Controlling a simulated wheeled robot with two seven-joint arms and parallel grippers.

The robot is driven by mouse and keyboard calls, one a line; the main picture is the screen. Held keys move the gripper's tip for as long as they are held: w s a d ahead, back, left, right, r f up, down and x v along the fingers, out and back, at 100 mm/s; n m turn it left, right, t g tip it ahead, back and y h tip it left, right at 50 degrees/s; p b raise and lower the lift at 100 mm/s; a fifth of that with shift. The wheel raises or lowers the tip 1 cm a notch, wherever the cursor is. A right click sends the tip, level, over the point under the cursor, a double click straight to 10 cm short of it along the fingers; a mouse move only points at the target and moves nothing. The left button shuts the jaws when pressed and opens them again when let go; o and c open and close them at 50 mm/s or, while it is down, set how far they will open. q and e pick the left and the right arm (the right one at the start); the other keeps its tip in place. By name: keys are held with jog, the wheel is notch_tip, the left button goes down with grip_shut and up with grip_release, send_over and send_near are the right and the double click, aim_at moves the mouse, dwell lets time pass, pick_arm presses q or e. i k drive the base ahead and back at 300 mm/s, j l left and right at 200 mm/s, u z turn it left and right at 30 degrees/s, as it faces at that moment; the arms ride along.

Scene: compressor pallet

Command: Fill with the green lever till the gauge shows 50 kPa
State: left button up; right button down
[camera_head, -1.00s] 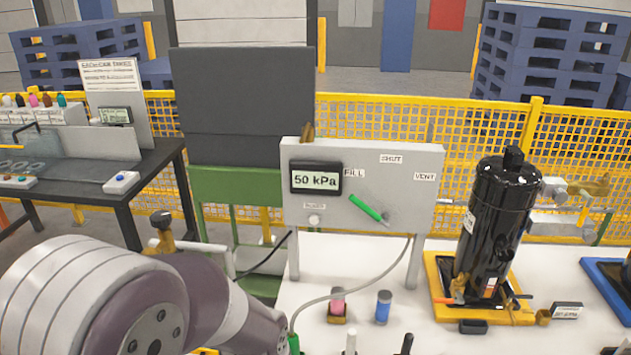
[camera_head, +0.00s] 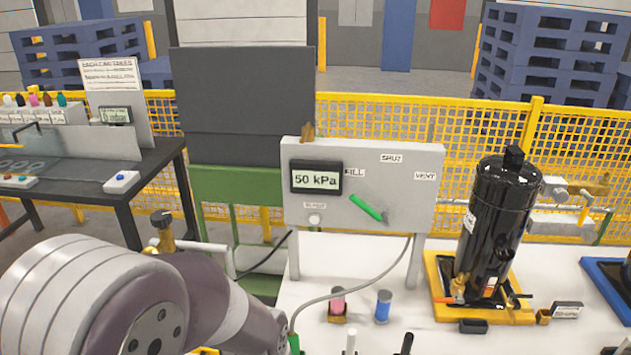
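The green lever (camera_head: 368,207) is on the grey panel (camera_head: 300,213). It slants up and left from its lower right end, with its upper end toward the FILL label (camera_head: 355,173). The SHUT label (camera_head: 391,158) is above and the VENT label (camera_head: 424,176) is to the right. The gauge (camera_head: 316,178) on the panel's left reads 50 kPa. Neither gripper shows in the head view; nothing is seen touching the lever. My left arm fills the lower left corner.
A black compressor (camera_head: 496,222) stands in a yellow tray (camera_head: 446,312) on the white table, right of the panel. A grey hose (camera_head: 342,295) hangs from the panel. Pink and blue cylinders (camera_head: 383,307) stand in front. A dark bench (camera_head: 150,178) is at left, with yellow fencing behind.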

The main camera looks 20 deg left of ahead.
aim_at(353, 199)
jog(key=i+l, duration=0.15)
jog(key=l, duration=0.25)
jog(key=i+l, duration=0.1)
jog(key=l, duration=0.3)
jog(key=i+l, duration=0.15)
jog(key=l, duration=0.2)
jog(key=l+z, duration=0.05)
